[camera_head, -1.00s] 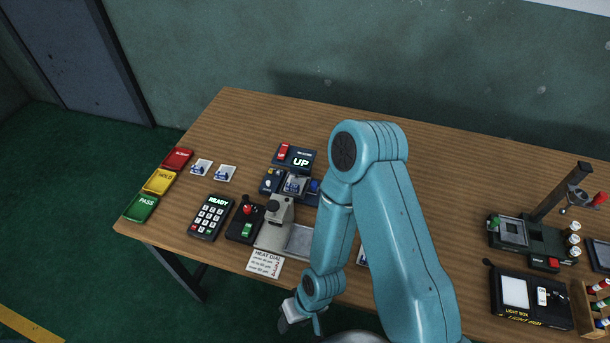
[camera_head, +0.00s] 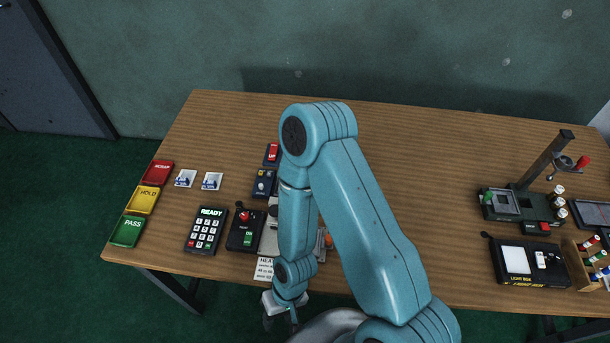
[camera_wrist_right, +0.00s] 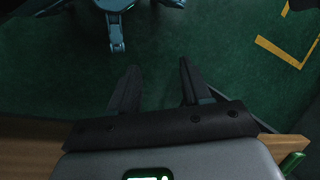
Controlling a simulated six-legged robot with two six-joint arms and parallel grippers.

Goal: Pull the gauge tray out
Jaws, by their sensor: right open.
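My right gripper (camera_head: 281,318) hangs low past the front edge of the table. In the right wrist view its two dark fingers (camera_wrist_right: 158,85) are apart with nothing between them, over green floor. My right arm crosses in front of the pale grey gauge (camera_head: 268,238), so only a strip of it shows, beside the black joystick box. The gauge tray is hidden behind the arm. A small orange piece (camera_head: 328,241) shows just right of the forearm; I cannot tell what it belongs to. My left gripper is not in view.
Left of the arm are a keypad (camera_head: 206,230), a joystick box (camera_head: 245,231), and red, yellow and green trays (camera_head: 142,200). A heat dial card (camera_head: 266,269) lies at the front edge. A light box (camera_head: 530,262) and a stand (camera_head: 525,205) are right. The middle right tabletop is clear.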

